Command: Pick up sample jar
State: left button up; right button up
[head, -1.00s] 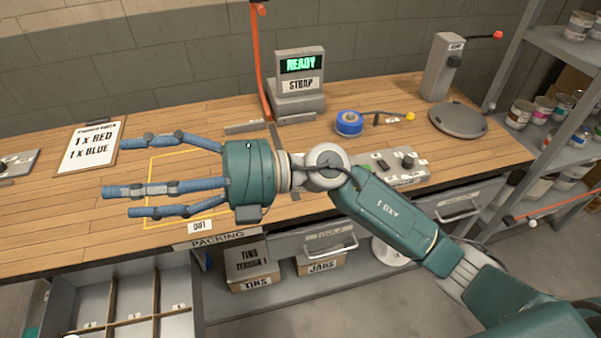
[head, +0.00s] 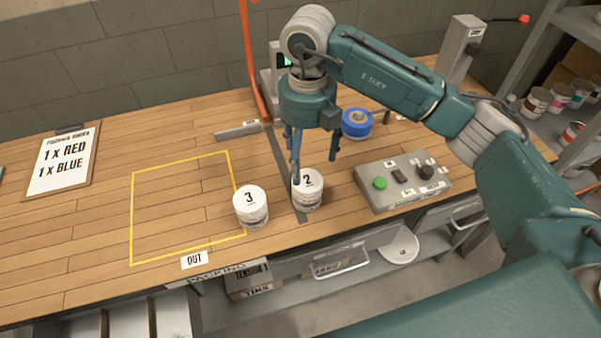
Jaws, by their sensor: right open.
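Two white-lidded jars stand upright on the wooden bench. The jar marked 3 (head: 251,208) is at the front right corner of the yellow outline. The jar marked 2 (head: 309,192) stands just to its right, over a dark strip in the bench. My right gripper (head: 311,168) points down with its fingers spread open. One finger overlaps the lid of jar 2 in the picture, and I cannot tell whether it touches. The gripper holds nothing that I can see. My left gripper is not in view.
A yellow outline (head: 185,205) marked OUT frames bare bench. A control box (head: 402,182) with a green button stands right of the jars. Blue tape (head: 357,122) lies behind it. A clipboard (head: 63,160) reads 1 x RED, 1 x BLUE. An orange pole (head: 250,60) rises behind the gripper.

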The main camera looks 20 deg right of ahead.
aim_at(307, 179)
jog(key=f, duration=0.1)
jog(key=s+f, duration=0.1)
jog(key=f+p, duration=0.1)
jog(key=f, duration=0.1)
jog(key=shift+s, duration=0.35)
jog(key=shift+w+f, duration=0.15)
jog(key=shift+f, duration=0.15)
notch_tip(307, 179, down, 4)
jog(key=p, duration=0.2)
jog(key=shift+w+f+p, duration=0.1)
jog(key=shift+f+p, duration=0.1)
jog(key=shift+p, duration=0.15)
jog(key=shift+f, duration=0.45)
jog(key=shift+c, duration=0.5)
jog(key=c, duration=0.9)
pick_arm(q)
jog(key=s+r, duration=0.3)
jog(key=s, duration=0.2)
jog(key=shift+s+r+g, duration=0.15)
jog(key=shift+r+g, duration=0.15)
pick_arm(e)
jog(key=c, duration=0.4)
